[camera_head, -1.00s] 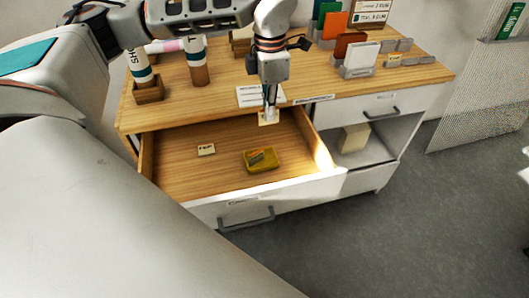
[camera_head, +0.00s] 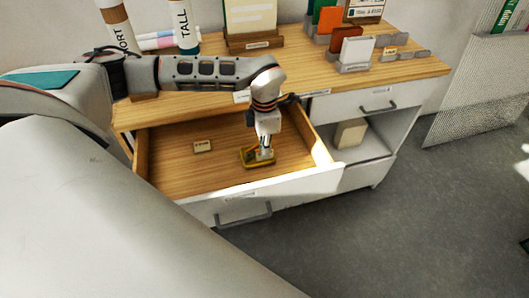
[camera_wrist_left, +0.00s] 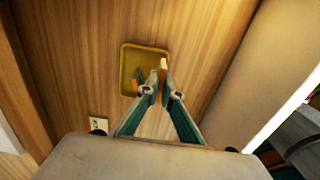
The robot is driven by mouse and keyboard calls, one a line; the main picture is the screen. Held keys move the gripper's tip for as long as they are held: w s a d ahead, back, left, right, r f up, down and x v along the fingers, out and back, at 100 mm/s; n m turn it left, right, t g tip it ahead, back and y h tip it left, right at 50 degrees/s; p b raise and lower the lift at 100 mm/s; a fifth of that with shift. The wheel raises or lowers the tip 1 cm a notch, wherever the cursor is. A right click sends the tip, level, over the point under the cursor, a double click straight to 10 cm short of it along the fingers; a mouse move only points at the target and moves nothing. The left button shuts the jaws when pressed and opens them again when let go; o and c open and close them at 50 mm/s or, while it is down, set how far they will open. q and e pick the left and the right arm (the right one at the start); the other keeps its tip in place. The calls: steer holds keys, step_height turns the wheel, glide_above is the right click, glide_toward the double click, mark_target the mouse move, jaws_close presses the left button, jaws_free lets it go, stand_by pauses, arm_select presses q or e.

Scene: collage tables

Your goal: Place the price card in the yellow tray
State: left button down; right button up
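The yellow tray (camera_head: 246,163) lies on the floor of the open drawer. It also shows in the left wrist view (camera_wrist_left: 125,70). My left gripper (camera_head: 264,155) points down over the tray's right part and partly covers it. In the left wrist view its fingers (camera_wrist_left: 163,92) close on a thin pale-orange piece, seen nearly edge-on, which looks like the price card (camera_wrist_left: 163,64). I cannot tell whether the card touches the tray. A small darker item (camera_wrist_left: 138,76) is in the tray. Another small cream card (camera_head: 202,146) lies in the drawer left of the tray. My right gripper is not in view.
The drawer's front wall (camera_head: 205,210) and right side wall (camera_head: 312,140) stand around the tray. Above, the tabletop (camera_head: 300,82) holds tubes (camera_head: 188,30), a wooden card stand (camera_head: 250,42) and coloured card holders (camera_head: 340,45). Bare drawer floor lies left of the tray.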

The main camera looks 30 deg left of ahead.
arm_select(q)
step_height(320, 180, down, 2)
steer(key=shift+r, duration=0.1)
steer(key=shift+f, duration=0.2)
steer(key=c, duration=2.3)
jaws_free()
